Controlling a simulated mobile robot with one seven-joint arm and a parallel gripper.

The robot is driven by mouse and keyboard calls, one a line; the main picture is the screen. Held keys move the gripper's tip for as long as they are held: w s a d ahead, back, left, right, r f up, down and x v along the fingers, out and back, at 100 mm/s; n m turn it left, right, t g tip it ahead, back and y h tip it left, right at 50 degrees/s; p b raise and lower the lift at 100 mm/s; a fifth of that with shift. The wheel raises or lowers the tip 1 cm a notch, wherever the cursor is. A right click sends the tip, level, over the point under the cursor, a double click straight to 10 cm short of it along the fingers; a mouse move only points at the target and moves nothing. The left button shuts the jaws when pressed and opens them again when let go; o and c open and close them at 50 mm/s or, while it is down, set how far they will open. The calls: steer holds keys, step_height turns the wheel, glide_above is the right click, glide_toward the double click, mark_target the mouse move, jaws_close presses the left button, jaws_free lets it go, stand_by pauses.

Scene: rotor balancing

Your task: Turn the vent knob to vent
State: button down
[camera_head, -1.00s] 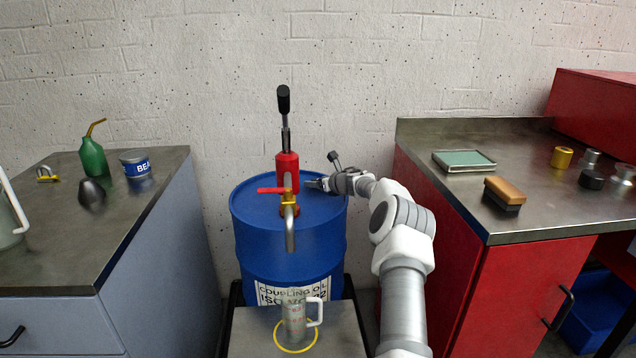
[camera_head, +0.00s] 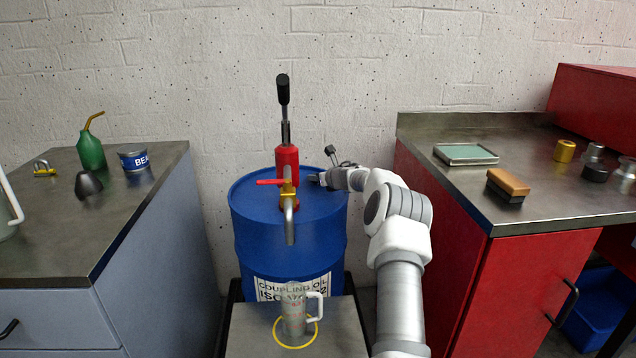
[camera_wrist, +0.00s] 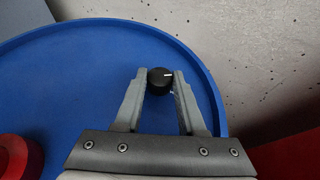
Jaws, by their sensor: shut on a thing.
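The vent knob (camera_wrist: 160,81) is a small black round knob with a white pointer line, on top of the blue drum (camera_head: 250,205). In the wrist view it sits between the fingertips of my gripper (camera_wrist: 159,84), which is shut on it. The white line points to the right in that view. In the head view my gripper (camera_head: 318,179) reaches over the drum's right side from the right, and the knob is too small to make out there.
A red hand pump (camera_head: 287,160) with a red-handled tap and spout stands on the drum, left of my gripper. A clear measuring jug (camera_head: 293,312) stands below the spout in a yellow ring. Metal-topped benches stand left (camera_head: 110,220) and right (camera_head: 450,195).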

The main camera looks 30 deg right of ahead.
steer(key=shift+a+m+h+b, duration=0.1)
steer(key=shift+m+h+b, duration=0.6)
steer(key=shift+m+h, duration=0.25)
steer(key=shift+a+r+m+g+h, duration=0.15)
steer(key=shift+m+g+h, duration=0.35)
steer(key=shift+m+h, duration=0.55)
steer(key=shift+w+h, duration=0.1)
steer(key=shift+h, duration=0.2)
steer(key=shift+m+g+h, duration=0.3)
steer(key=shift+m+h, duration=0.2)
steer(key=c, duration=0.5)
jaws_free()
